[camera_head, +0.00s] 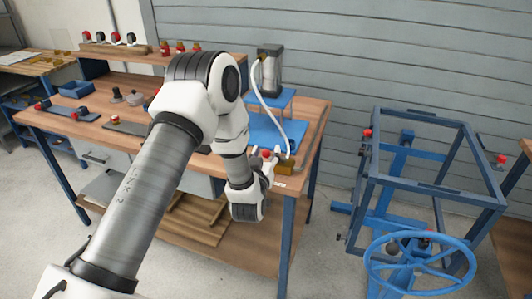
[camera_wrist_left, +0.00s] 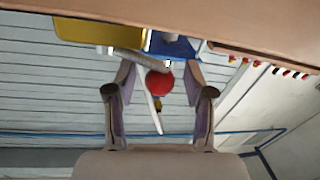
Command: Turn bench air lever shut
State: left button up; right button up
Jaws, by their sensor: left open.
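The bench air lever shows in the left wrist view as a grey bar (camera_wrist_left: 138,59) with a red ball knob (camera_wrist_left: 159,84) at its end. The knob also shows in the head view (camera_head: 267,153) at the bench's right front corner. A brass-yellow valve body (camera_head: 286,168) sits beside it and shows in the wrist view (camera_wrist_left: 85,30). My left gripper (camera_head: 268,160) is open, and its fingers (camera_wrist_left: 160,80) stand on either side of the knob in the wrist view. Whether they touch it, I cannot tell. My right gripper is not in view.
The wooden workbench (camera_head: 312,112) carries a blue mat (camera_head: 262,130) and a clear cylinder (camera_head: 269,72) with a white hose (camera_head: 282,112) near the lever. A blue frame (camera_head: 372,200) with a blue handwheel (camera_head: 372,262) stands to the right. Bare floor lies between.

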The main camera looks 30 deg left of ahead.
pick_arm(q)
grip_shut()
jog(key=shift+w, duration=0.1)
jog(key=shift+w+a+r+m+t+h+p, duration=0.1)
jog(key=shift+a+m+t+h+p, duration=0.1)
jog(key=shift+m+h, duration=0.25)
jog(key=shift+w+a+m+t+h+p, duration=0.15)
jog(key=shift+m+t+h, duration=0.1)
jog(key=shift+h, duration=0.4)
jog(key=shift+w+m+h, duration=0.25)
jog(key=shift+m+h, duration=0.35)
jog(key=shift+h, duration=0.3)
jog(key=shift+w+h, duration=0.1)
jog(key=shift+h, duration=0.2)
